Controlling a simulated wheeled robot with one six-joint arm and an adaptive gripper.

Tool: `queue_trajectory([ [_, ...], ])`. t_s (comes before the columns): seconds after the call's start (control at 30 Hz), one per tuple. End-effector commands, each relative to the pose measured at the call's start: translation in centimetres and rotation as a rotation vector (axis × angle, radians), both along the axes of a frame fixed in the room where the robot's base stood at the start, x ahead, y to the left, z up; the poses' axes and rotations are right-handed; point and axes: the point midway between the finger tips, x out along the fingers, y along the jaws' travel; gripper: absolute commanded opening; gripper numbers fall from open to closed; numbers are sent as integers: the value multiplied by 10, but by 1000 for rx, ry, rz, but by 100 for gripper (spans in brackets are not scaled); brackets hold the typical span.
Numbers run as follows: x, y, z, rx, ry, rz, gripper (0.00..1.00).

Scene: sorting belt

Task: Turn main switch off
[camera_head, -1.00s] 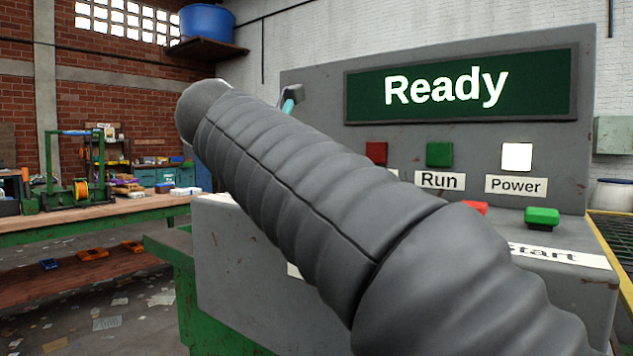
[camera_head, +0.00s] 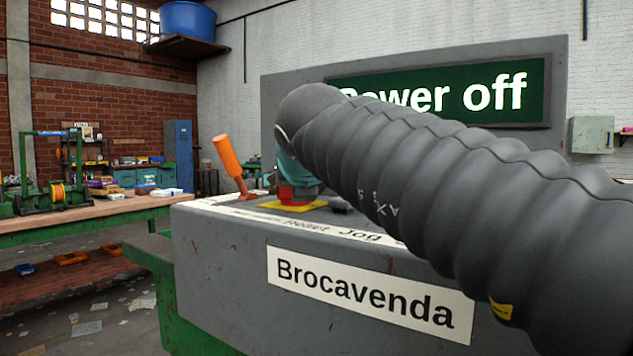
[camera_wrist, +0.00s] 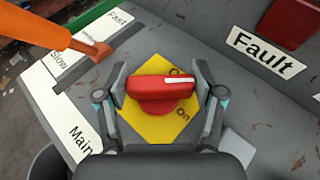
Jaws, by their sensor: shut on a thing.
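The main switch is a red rotary knob (camera_wrist: 155,88) on a yellow diamond plate (camera_wrist: 150,128) in the wrist view, beside a "Main" label. Its bar lies nearly level across the picture, with a white mark at its right end. My gripper (camera_wrist: 162,92) is shut on the knob, one finger at each end of the bar. "On" is printed at the lower right of the plate; the upper marking is partly hidden. In the head view the red knob (camera_head: 291,193) shows under my gripper, mostly behind my arm. The display (camera_head: 480,97) reads "Power off", its left part covered.
An orange lever (camera_head: 228,156) stands left of the switch, by a Slow/Fast scale (camera_wrist: 88,52). A red button (camera_wrist: 290,22) with a "Fault" label is on the raised panel. A workbench (camera_head: 95,210) stands at the left.

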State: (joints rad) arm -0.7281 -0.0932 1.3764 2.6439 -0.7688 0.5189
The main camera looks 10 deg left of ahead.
Motion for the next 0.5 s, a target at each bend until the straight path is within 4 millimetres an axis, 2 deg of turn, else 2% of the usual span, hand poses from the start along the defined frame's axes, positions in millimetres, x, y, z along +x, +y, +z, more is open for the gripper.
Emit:
queue_trajectory([
  [0.5, 0, 0, 0, 0, 0, 43, 33],
])
